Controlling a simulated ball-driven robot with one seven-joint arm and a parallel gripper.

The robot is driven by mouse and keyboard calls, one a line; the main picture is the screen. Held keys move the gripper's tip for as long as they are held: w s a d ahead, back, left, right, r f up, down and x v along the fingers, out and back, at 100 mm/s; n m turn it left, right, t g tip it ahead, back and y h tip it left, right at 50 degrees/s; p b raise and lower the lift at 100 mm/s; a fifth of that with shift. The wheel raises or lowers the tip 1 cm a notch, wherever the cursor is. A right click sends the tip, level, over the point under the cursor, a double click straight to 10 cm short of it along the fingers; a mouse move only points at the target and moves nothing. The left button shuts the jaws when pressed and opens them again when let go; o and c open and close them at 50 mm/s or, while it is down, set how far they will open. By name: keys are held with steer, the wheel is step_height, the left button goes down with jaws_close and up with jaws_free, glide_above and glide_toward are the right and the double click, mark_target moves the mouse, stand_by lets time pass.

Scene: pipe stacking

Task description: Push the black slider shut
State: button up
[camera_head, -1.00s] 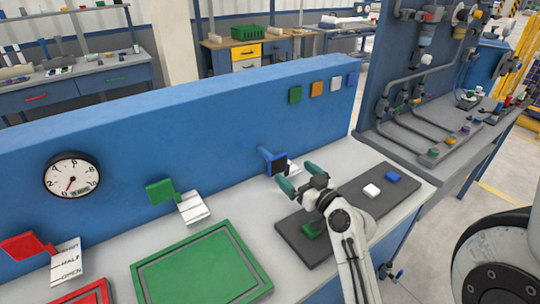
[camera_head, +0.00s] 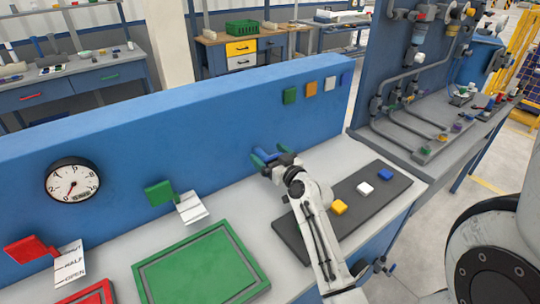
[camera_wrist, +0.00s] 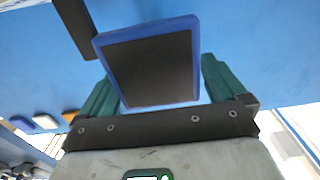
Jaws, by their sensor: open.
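A black-faced plate with a blue rim (camera_wrist: 150,65) fills the middle of the wrist view. It seems to be the slider's handle, and a black bar (camera_wrist: 72,25) shows behind it at upper left. In the head view a blue part of it (camera_head: 265,154) shows at the blue wall, mostly hidden by my gripper. My gripper (camera_head: 273,157) is open, with its green fingers on either side of the plate in the wrist view (camera_wrist: 160,88). I cannot tell whether the fingers touch it.
A green lever (camera_head: 158,193), a red lever (camera_head: 28,248) and a gauge (camera_head: 72,178) are on the wall to the left. A green tray (camera_head: 150,275) lies on the bench.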

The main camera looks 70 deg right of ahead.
steer(key=shift+c, duration=0.3)
steer(key=c, duration=1.3)
steer(key=b+x, duration=0.1)
steer(key=x, duration=0.2)
steer(key=shift+w+f, duration=0.15)
steer(key=shift+w, duration=0.05)
steer(key=shift+c, duration=0.3)
steer(key=shift+w+d, duration=0.3)
steer(key=shift+w, duration=0.05)
steer(key=o, duration=1.4)
steer(key=shift+s+a, duration=0.1)
